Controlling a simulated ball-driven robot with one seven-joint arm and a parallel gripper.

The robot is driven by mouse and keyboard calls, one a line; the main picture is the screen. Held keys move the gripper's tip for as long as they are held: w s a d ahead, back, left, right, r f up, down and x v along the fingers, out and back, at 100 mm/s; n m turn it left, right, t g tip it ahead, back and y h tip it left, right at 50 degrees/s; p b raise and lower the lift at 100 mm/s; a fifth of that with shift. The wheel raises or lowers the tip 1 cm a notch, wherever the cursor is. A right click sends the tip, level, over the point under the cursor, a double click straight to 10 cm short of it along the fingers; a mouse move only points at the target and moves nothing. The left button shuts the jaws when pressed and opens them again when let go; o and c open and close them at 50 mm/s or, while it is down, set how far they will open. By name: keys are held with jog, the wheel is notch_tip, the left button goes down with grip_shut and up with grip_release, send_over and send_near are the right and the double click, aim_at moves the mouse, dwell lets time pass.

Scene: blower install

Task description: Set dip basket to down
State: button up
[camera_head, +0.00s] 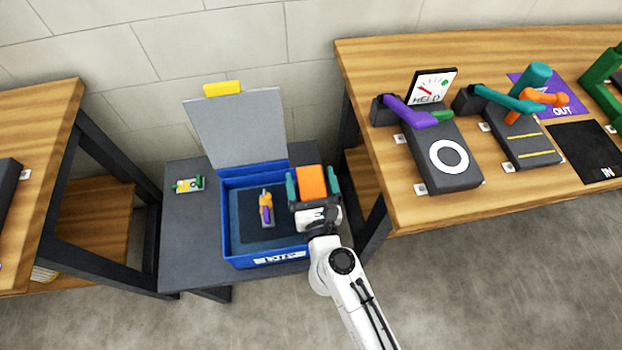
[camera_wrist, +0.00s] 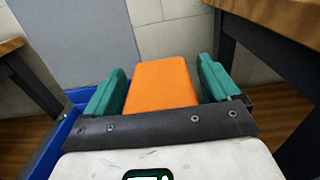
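My gripper (camera_head: 313,187) has teal fingers and is near the right rim of the blue bin (camera_head: 227,228). An orange block (camera_head: 312,182) sits between the fingers, which appear to touch both its sides. In the wrist view the block (camera_wrist: 162,84) also fills the space between the fingers (camera_wrist: 160,92). I cannot make out anything that is clearly a dip basket. The blue bin's grey lid (camera_head: 238,128) stands open at the back. A small orange and purple item (camera_head: 266,208) lies inside the bin on its dark floor.
A dark low table (camera_head: 190,240) carries the bin and a small green and yellow item (camera_head: 188,185).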

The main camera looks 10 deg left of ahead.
jog(key=c, duration=1.4)
notch_tip(320, 180, down, 5)
jog(key=b, duration=0.4)
jog(key=shift+r, duration=0.25)
jog(key=o, duration=1.4)
jog(key=shift+o, duration=0.2)
jog(key=shift+s, duration=0.1)
jog(key=b+v, duration=0.1)
jog(key=v, duration=0.9)
jog(key=shift+s+b, duration=0.35)
jog(key=shift+b, duration=0.05)
jog(key=shift+d, duration=0.1)
